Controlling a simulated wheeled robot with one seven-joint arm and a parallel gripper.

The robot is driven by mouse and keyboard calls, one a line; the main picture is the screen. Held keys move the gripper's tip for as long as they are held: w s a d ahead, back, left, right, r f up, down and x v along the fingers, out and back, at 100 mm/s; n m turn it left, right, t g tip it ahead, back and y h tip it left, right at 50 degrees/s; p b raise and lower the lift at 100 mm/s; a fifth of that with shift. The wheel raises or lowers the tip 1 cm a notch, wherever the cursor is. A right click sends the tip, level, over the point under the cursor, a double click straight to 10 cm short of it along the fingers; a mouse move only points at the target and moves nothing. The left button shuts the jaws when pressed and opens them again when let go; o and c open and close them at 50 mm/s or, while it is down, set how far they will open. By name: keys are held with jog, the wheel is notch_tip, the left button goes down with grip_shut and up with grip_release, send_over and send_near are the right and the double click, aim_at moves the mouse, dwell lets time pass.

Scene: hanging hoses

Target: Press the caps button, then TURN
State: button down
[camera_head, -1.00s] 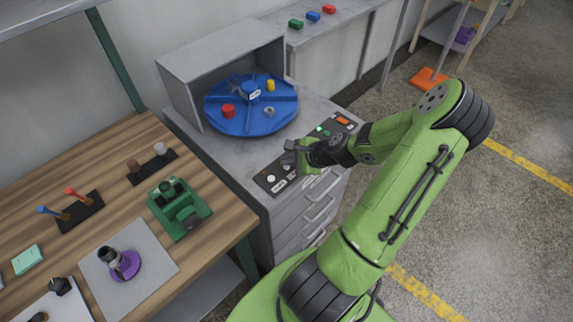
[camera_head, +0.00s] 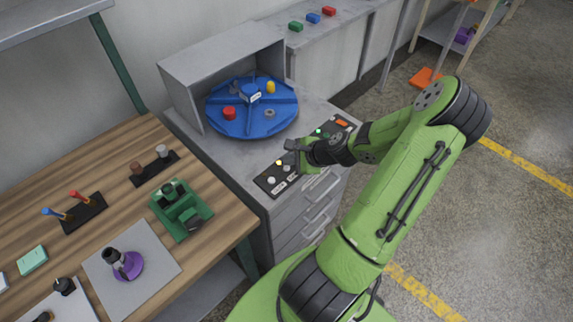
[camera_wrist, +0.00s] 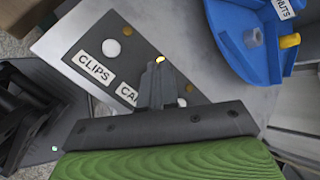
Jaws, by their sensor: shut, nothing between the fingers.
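The dark button panel (camera_head: 262,183) lies along the front of the grey cabinet top. It has a white button (camera_wrist: 110,48) beside the label CLIPS (camera_wrist: 94,67). The label CAPS (camera_wrist: 126,92) is partly hidden by my fingers. A small button (camera_wrist: 160,59) at my fingertips glows yellow; its light (camera_head: 279,162) also shows in the head view. My gripper (camera_head: 291,147) is shut and empty over the panel. I cannot tell whether its tips touch the button. No TURN label is readable.
A blue turntable (camera_head: 225,127) carrying small parts stands behind the panel, partly inside a grey hood (camera_head: 185,95). The wooden bench (camera_head: 40,190) at left holds a green fixture (camera_head: 182,212) and several other items. Drawer handles (camera_head: 318,190) stick out below the panel.

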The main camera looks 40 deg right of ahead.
jog(key=p+v, duration=0.4)
jog(key=v, duration=1.1)
jog(key=shift+s+r, duration=0.2)
jog(key=shift+r, duration=0.05)
jog(key=shift+w+d, duration=0.1)
jog(key=shift+d, duration=0.1)
dwell(1.3)
